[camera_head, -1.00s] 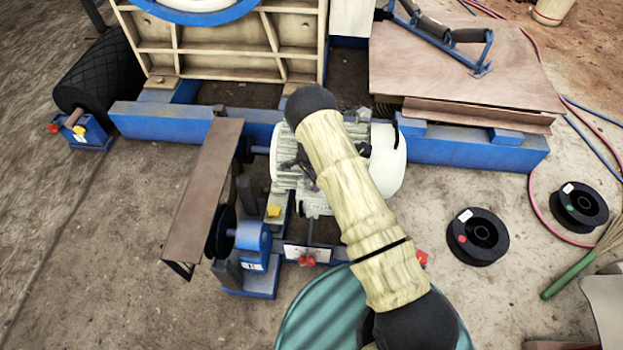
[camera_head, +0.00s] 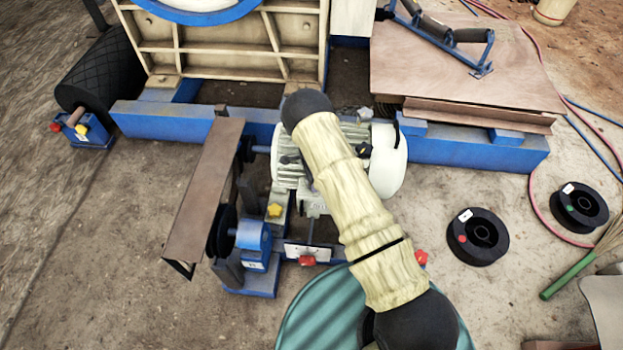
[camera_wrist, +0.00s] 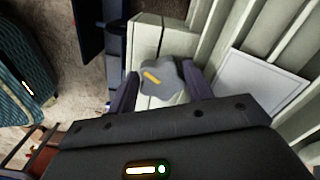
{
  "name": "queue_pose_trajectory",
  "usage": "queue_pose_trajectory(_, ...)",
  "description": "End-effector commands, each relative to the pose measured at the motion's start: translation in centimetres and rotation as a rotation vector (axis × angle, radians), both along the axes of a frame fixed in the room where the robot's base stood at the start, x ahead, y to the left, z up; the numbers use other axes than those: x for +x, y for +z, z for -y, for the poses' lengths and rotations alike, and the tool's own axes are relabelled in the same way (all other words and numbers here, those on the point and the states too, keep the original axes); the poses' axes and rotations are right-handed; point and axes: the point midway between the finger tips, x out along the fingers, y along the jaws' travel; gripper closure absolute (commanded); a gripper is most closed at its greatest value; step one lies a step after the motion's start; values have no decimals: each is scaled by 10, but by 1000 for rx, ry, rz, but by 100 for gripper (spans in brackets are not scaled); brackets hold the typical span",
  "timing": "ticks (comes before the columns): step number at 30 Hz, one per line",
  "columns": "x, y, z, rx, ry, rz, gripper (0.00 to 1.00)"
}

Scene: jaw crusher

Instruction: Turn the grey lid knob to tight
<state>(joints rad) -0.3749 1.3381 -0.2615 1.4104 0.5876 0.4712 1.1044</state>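The grey lid knob (camera_wrist: 177,86) is lobed and has a yellow bar mark on its top, which lies tilted in the wrist view. It sits on a pale cream housing lid (camera_wrist: 148,42). My gripper (camera_wrist: 160,70) is over the knob, with one dark finger on its left and one on its right. The fingers are apart and look open, close to the knob's sides; I cannot tell whether they touch it. In the head view, my arm hides the gripper in front of the cream motor (camera_head: 388,155), and I cannot make out the marked knob there.
Pale cooling fins (camera_wrist: 285,30) stand right of the knob. A brown belt guard (camera_head: 203,195) and a blue bracket (camera_head: 252,237) with a red knob (camera_head: 307,260) stand left of my arm. A teal ribbed drum (camera_head: 325,310) is in front. Black spools (camera_head: 478,236) lie on the right floor.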

Motion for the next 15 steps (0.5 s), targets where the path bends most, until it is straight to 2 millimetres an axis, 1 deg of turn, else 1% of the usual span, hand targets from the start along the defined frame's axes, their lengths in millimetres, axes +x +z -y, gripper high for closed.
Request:
queue_pose_trajectory(1, 0, 0, 0, 0, 1, 1, 40)
queue_pose_trajectory(3, 0, 0, 0, 0, 1, 1, 28)
queue_pose_trajectory(15, 2, 0, 0, 1, 10, 7, 28)
